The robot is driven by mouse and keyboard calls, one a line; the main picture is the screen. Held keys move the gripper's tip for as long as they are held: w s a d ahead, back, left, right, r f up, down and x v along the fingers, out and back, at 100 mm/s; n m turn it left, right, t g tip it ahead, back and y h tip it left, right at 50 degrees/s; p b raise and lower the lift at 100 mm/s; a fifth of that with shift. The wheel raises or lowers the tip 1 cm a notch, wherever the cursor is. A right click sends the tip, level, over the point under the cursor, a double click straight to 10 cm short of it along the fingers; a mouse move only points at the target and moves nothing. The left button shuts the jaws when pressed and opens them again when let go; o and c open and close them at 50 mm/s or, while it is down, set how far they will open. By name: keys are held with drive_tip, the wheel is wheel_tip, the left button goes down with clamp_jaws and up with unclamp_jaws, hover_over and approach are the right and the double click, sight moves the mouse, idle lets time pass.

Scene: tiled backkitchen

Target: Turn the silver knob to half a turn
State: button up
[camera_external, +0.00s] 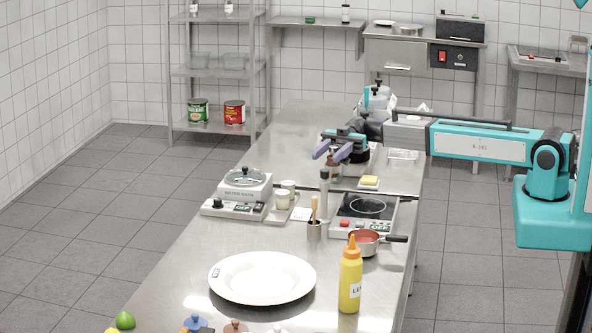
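My gripper (331,152) has purple fingers that stand apart with nothing seen between them. It is over the middle of the steel table (205,258), reached in from the right by my teal and grey arm. I cannot clearly make out a silver knob. A hot plate (364,213) with a dark top, a red control and a small display stands below and right of my gripper.
A red pan (364,242), yellow bottle (350,277) and white plate (262,301) are nearer the camera. A dark box (452,56) stands behind.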

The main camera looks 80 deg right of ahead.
clamp_jaws()
drive_tip(key=shift+w+f+m+t+b, duration=0.15)
drive_tip(key=shift+m+t+b, duration=0.35)
drive_tip(key=shift+t+b, duration=0.5)
drive_tip(key=m+t+b, duration=0.1)
drive_tip(key=b, duration=0.2)
drive_tip(key=shift+w+f+h, duration=0.1)
drive_tip(key=shift+h, duration=0.3)
drive_tip(key=m+t+h+b, duration=0.1)
drive_tip(key=b, duration=0.1)
drive_tip(key=m+t+b, duration=0.1)
drive_tip(key=t+b, duration=0.1)
drive_tip(key=shift+w+d+h, duration=0.2)
drive_tip(key=shift+w+h, duration=0.2)
drive_tip(key=shift+w+d+m+t+h+b, duration=0.15)
drive_tip(key=shift+m+t+h+b, duration=0.25)
drive_tip(key=shift+m+t+b, duration=0.5)
drive_tip(key=shift+w+t+h+b, duration=0.15)
drive_tip(key=shift+t+h+b, duration=0.25)
drive_tip(key=shift+b, duration=0.85)
drive_tip(key=m+t+h+b, duration=0.1)
drive_tip(key=b, duration=0.2)
drive_tip(key=m+h+b, duration=0.1)
drive_tip(key=b, duration=0.2)
drive_tip(key=t+b, duration=0.1)
drive_tip(key=b, duration=0.2)
drive_tip(key=shift+w+d+m+t+h+b, duration=0.3)
drive_tip(key=shift+w+d+m+h+b, duration=0.05)
drive_tip(key=shift+d+m+h, duration=0.05)
